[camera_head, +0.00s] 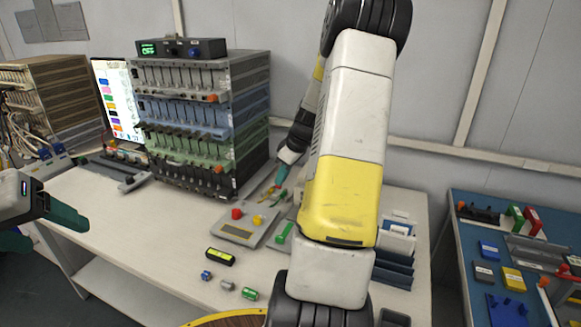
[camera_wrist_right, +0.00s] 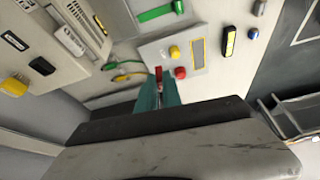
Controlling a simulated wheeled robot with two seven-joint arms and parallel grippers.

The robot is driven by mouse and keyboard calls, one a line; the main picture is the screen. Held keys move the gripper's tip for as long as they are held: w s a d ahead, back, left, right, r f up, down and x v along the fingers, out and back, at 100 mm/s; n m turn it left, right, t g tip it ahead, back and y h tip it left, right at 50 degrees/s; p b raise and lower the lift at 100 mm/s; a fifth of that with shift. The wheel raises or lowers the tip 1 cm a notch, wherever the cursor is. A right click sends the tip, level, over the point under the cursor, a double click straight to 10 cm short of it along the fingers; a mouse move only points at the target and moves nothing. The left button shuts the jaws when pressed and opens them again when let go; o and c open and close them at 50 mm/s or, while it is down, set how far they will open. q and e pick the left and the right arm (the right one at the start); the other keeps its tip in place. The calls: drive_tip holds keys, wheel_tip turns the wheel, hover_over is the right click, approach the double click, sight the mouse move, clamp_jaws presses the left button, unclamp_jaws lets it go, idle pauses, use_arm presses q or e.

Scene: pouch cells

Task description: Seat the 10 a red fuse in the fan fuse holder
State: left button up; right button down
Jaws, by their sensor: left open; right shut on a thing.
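My right gripper (camera_wrist_right: 160,92) is shut on a small red piece, the red fuse (camera_wrist_right: 158,73), which shows at its teal fingertips in the right wrist view. In the head view the right gripper (camera_head: 282,174) is small, behind my large arm link, above the back of the bench by the cell rack; the fuse cannot be made out there. The fingertips are near yellow and green wires (camera_wrist_right: 126,71). I cannot pick out the fan fuse holder for certain. My left gripper (camera_head: 62,220) is open and empty at the left edge, apart from the bench.
A grey panel (camera_head: 236,234) with red and yellow buttons lies near the bench middle. A yellow-black device (camera_head: 220,257) and small cylinders lie in front. The cell rack (camera_head: 205,115) stands behind. A blue table (camera_head: 470,225) is at right. The bench's left front is clear.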

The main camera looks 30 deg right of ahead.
drive_tip(key=s+d+r+n, duration=0.15)
drive_tip(key=s+d, duration=0.25)
drive_tip(key=d, duration=0.5)
drive_tip(key=w+d, duration=0.7)
drive_tip(key=w+d+f, duration=0.1)
drive_tip(key=w+d, duration=0.3)
drive_tip(key=shift+w, duration=0.15)
drive_tip(key=shift+f, duration=1.7)
drive_tip(key=shift+f, duration=0.1)
drive_tip(key=c, duration=1.5)
unclamp_jaws()
